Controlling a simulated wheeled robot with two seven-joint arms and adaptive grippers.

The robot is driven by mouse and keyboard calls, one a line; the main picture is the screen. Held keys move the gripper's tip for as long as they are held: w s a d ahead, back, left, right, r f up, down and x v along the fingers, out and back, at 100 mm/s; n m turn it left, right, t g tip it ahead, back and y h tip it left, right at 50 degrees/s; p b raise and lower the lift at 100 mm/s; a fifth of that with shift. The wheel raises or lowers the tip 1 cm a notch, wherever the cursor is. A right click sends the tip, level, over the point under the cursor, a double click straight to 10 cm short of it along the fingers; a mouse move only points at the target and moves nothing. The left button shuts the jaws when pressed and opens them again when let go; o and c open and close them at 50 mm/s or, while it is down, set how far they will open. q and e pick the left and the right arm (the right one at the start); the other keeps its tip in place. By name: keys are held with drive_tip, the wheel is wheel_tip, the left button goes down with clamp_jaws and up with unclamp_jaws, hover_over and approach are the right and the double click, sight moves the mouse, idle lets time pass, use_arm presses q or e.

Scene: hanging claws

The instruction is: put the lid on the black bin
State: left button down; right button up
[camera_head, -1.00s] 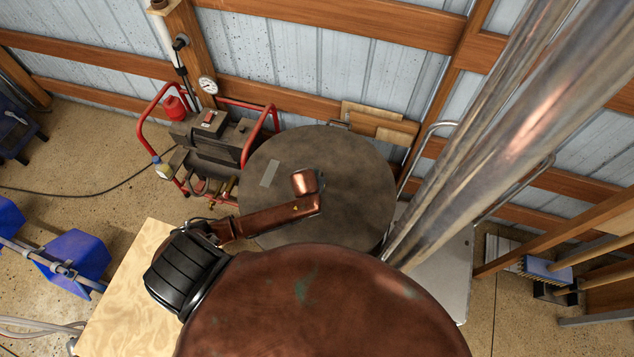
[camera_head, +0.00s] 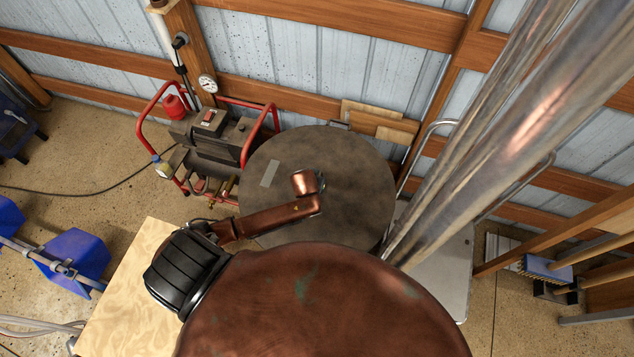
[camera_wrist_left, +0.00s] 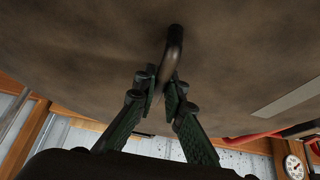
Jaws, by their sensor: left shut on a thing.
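The lid (camera_head: 355,175) is a large round dark brown-grey disc with a pale strip on its top, beyond my copper arm in the head view. In the left wrist view the lid (camera_wrist_left: 75,45) fills the upper part, with its dark bar handle (camera_wrist_left: 174,50) in the middle. My left gripper (camera_wrist_left: 170,95) has its green-padded fingers on either side of this handle and is shut on it. In the head view the fingers are hidden by my arm. I cannot make out the black bin in either view. My right gripper is not in view.
A compressor (camera_head: 210,140) with a red frame stands left of the lid. Cut boards (camera_head: 385,122) lean on the metal wall behind. A light wooden top (camera_head: 125,290) is at lower left, blue parts (camera_head: 75,258) beyond it. A grey panel (camera_head: 445,270) and wooden frame are at right.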

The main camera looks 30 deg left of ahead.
use_arm(q)
drive_tip(key=shift+w+f, duration=0.15)
drive_tip(key=c, duration=2)
unclamp_jaws()
drive_tip(key=shift+o, duration=0.3)
drive_tip(key=shift+s+f, duration=0.25)
drive_tip(key=v, duration=1.2)
drive_tip(key=shift+r, duration=0.1)
